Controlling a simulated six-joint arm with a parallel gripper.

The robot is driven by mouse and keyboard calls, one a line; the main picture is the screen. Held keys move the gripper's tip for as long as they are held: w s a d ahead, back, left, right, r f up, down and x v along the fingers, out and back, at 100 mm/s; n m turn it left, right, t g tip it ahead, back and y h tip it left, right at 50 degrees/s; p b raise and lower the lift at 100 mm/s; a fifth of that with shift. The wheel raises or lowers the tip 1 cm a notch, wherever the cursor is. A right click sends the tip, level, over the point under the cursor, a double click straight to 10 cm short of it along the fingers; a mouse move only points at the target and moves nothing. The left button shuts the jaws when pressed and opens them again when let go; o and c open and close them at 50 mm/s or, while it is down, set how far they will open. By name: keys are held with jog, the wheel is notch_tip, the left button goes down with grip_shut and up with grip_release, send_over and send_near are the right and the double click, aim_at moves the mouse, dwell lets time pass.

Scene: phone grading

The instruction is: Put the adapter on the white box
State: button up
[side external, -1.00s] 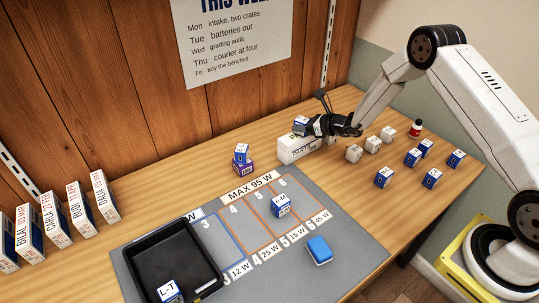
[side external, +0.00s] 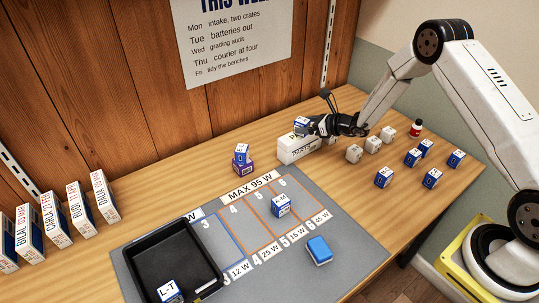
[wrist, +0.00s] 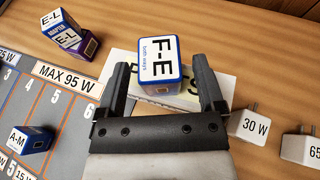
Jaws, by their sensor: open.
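A blue-and-white adapter (wrist: 160,60) marked F-E "both ways" rests on top of the white box (wrist: 221,88), lettered PARTS in the side view (side external: 299,150). My gripper (wrist: 161,68) is open, one finger on each side of the adapter, with visible gaps between fingers and adapter. In the side view my gripper (side external: 318,125) is just right of the adapter, above the box.
An E-L box stack (side external: 242,158) stands left of the white box. White 30 W (wrist: 250,125) and other plugs lie to the right, with several blue boxes (side external: 432,178). The grey mat (side external: 345,236) holds a black tray (side external: 215,262) and a blue item (side external: 319,250).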

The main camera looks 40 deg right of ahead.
jog(key=v, duration=1)
jog(key=shift+s+d, duration=0.1)
jog(key=shift+s, duration=0.05)
dwell(0.3)
jog(key=s+a+r+n+g+y, duration=0.3)
jog(key=s+a+n+g, duration=0.5)
jog(key=s+a+n, duration=0.3)
jog(key=s+r+n+g+h, duration=0.1)
jog(key=s+n+h, duration=0.3)
jog(key=n, duration=0.6)
jog(key=s+r+n+h, duration=0.4)
jog(key=s+n, duration=0.2)
jog(key=n, duration=0.4)
jog(key=shift+s+a+r+n+g, duration=0.15)
jog(key=shift+s+r+n+g, duration=0.15)
jog(key=shift+s+r+g, duration=0.1)
